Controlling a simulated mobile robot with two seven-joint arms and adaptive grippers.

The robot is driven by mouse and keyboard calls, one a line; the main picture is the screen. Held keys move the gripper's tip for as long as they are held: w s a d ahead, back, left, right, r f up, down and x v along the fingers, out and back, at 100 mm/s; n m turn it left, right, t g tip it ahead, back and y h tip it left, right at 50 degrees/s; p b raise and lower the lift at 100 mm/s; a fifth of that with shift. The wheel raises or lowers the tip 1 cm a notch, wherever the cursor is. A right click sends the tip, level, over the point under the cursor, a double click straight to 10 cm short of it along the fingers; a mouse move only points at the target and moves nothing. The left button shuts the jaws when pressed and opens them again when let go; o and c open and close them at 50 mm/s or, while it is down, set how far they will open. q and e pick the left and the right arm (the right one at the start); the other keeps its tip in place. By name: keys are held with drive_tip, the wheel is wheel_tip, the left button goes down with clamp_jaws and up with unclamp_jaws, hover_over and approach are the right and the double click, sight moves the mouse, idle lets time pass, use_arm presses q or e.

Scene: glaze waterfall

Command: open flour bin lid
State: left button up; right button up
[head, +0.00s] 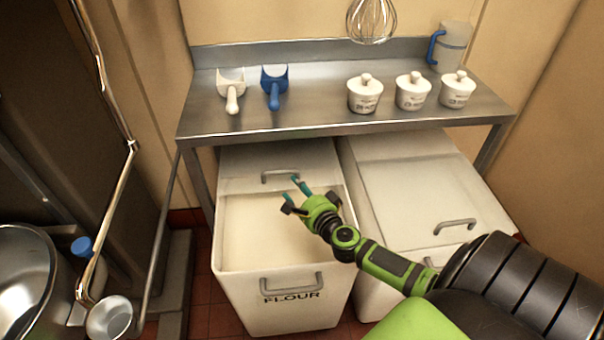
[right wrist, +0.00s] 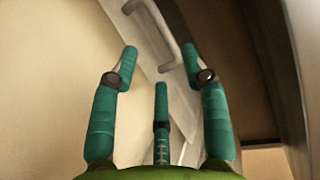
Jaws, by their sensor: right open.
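The flour bin (head: 275,305), a white bin marked FLOUR with a grey front handle, stands under the left part of the steel table. Its front part is open and pale flour (head: 255,235) shows inside. Its lid (head: 262,158) lies at the rear, partly under the table, with a grey handle (head: 280,177) near its front edge. My right gripper (head: 301,187) is over the bin, close to the lid handle, open and empty. In the right wrist view the lid handle (right wrist: 152,20) shows beyond the spread teal fingers (right wrist: 163,75). My left gripper is not in view.
A second white bin (head: 410,185) with a closed lid stands to the right. The steel table (head: 310,105) above holds a white scoop (head: 231,85), a blue scoop (head: 274,82), several lidded jars (head: 365,95) and a jug (head: 452,48). A whisk (head: 372,20) hangs above.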

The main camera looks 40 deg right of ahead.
drive_tip(key=shift+v, duration=1.15)
